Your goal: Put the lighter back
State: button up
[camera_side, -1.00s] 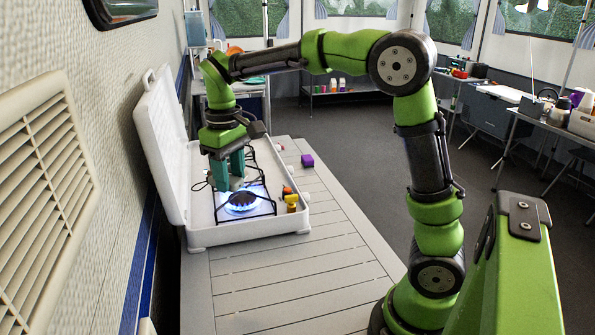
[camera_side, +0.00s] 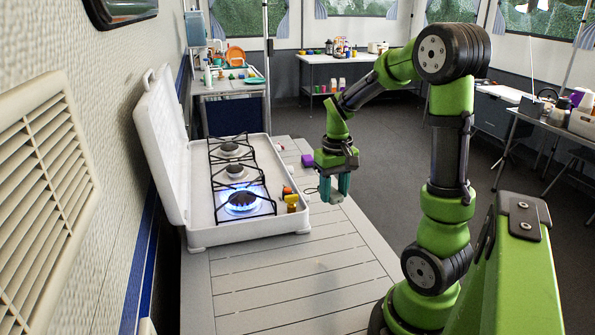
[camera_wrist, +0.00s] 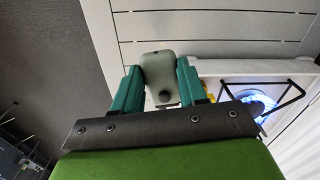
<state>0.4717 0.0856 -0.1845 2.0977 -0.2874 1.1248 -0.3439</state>
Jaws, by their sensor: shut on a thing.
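My gripper (camera_side: 336,193) is off the right side of the stove, low over the slatted table. In the wrist view its green fingers (camera_wrist: 160,88) are shut on a grey-beige lighter (camera_wrist: 161,70). The lighter's far end shows past the fingertips, with a dark round spot on it. In the side view a small pale part of it shows between the fingers; I cannot tell whether it touches the table. The white camping stove (camera_side: 280,228) stands with its lid open, and a blue flame (camera_side: 244,201) burns on the near burner.
Yellow (camera_side: 291,201) and orange (camera_side: 287,191) knobs are on the stove's right edge. The slatted table (camera_side: 290,275) is clear in front.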

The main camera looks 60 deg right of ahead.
jog(key=s+f+m, duration=0.2)
jog(key=s+f, duration=0.3)
jog(key=s, duration=0.1)
send_over(351, 245)
notch_tip(351, 245, down, 4)
jog(key=shift+f, duration=2.05)
jog(key=shift+f, duration=0.1)
jog(key=o, duration=1.1)
jog(key=shift+c, duration=0.2)
